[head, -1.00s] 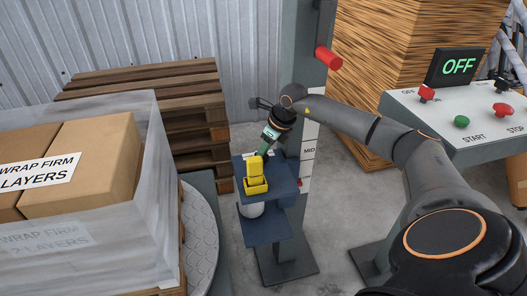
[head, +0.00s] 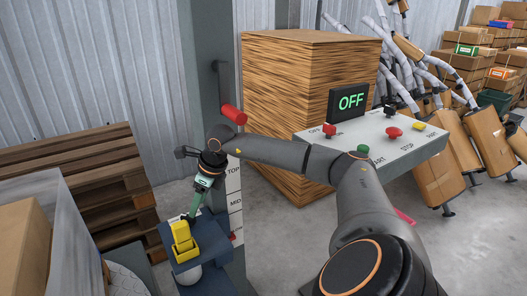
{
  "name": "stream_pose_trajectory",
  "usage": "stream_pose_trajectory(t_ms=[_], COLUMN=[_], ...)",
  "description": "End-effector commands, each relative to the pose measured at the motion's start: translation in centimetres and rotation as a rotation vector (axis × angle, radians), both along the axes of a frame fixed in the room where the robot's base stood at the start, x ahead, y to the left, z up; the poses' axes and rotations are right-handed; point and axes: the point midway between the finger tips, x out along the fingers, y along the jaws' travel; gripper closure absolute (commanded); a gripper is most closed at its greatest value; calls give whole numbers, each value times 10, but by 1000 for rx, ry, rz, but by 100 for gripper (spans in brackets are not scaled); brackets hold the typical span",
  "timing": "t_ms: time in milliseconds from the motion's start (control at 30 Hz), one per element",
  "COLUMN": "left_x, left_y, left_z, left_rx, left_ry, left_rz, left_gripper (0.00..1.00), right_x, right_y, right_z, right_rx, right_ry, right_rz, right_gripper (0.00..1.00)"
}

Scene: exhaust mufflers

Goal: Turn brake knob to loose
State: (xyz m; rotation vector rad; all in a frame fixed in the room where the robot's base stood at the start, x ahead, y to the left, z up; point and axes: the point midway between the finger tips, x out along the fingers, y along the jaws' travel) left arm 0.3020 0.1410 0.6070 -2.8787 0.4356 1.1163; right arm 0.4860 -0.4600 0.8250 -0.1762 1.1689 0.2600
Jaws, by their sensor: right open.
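A yellow upright piece (head: 181,238) stands in a yellow base on the blue-grey carriage (head: 212,238) of the mast; it may be the brake knob, but I see no brake label. My right gripper (head: 191,214) points down just above and behind the yellow piece. It is open; whether its fingers touch the piece cannot be told. A red handle (head: 233,114) sits on a crank on the mast (head: 208,85), above my right arm. My left gripper is out of view.
A wrapped box load (head: 70,240) and stacked pallets (head: 80,180) are at the left. A tall wooden stack (head: 300,90) stands behind my right arm.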

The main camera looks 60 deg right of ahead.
Motion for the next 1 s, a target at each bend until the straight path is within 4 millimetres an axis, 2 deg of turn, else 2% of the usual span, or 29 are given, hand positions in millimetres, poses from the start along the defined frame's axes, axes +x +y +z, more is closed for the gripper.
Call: stream_pose_trajectory(t_ms=[100,667,1000], left_x=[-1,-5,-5], left_y=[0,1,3], left_z=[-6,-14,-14], left_rx=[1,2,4], left_ry=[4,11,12], left_rz=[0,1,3], left_gripper=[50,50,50], right_x=[-21,-93,-145], right_y=[-7,-28,-44], right_z=[-2,-1,1], right_rx=[-5,-5,-3], right_ry=[3,4,0], right_rz=[-2,-1,-2], right_gripper=[43,43,43])
